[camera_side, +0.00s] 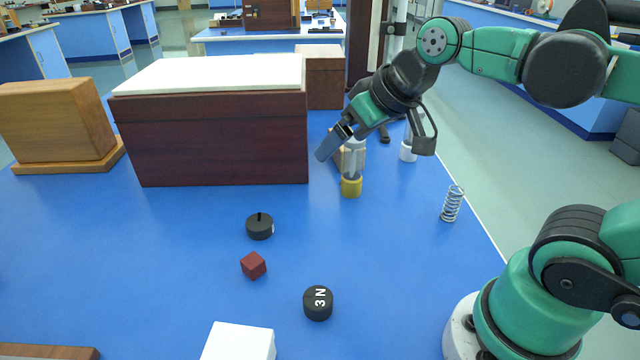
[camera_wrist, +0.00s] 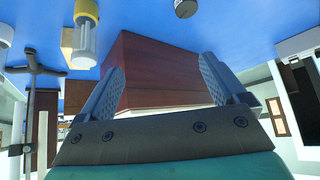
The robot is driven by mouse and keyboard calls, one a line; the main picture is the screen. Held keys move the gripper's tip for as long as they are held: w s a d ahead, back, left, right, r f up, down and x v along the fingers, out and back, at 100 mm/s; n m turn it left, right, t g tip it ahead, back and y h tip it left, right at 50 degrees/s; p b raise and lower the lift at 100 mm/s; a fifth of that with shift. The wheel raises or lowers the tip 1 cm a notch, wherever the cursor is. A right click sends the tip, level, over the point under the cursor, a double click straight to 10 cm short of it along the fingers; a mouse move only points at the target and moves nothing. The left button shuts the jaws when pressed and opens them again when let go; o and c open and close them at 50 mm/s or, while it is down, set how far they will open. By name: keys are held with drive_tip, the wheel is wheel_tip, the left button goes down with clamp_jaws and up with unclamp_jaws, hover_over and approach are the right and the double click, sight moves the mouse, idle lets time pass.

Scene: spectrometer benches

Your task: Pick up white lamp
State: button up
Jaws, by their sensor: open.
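The white lamp (camera_side: 408,153) stands upright on the blue table in the side view, with a clear tube on a white base. It is right of and behind my gripper's wrist, partly covered by the arm. A white piece at the left edge of the wrist view (camera_wrist: 5,35) may be this lamp. My gripper (camera_side: 328,146) is open and empty, tilted down to the left, apart from the lamp. Its two fingers (camera_wrist: 163,68) are spread in the wrist view. A yellow-based lamp (camera_side: 351,186) stands just below my gripper in the side view and also shows in the wrist view (camera_wrist: 86,35).
A large dark-red box with a white top (camera_side: 220,140) stands left of my gripper. A spring (camera_side: 452,204) stands front right. Black weights (camera_side: 318,303) (camera_side: 260,226), a red cube (camera_side: 253,265) and a white block (camera_side: 238,342) lie nearer. A wooden box (camera_side: 55,122) is far left.

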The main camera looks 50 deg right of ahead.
drive_tip(key=w+d+m+t, duration=0.1)
drive_tip(key=w+d+t, duration=0.2)
drive_tip(key=w+d, duration=0.5)
drive_tip(key=m+t+h, duration=0.4)
drive_tip(key=t+h, duration=0.1)
drive_tip(key=h, duration=0.2)
hover_over(421, 118)
drive_tip(key=s, duration=0.2)
drive_tip(key=shift+n, duration=0.3)
drive_tip(key=f, duration=0.9)
drive_tip(key=shift+w+a, duration=0.15)
drive_tip(key=shift+w, duration=0.05)
drive_tip(key=shift+f, duration=0.25)
drive_tip(key=shift+w+f+y, duration=0.15)
drive_tip(key=shift+w+y, duration=0.25)
drive_tip(key=shift+x, duration=2.45)
drive_tip(key=shift+s, duration=0.1)
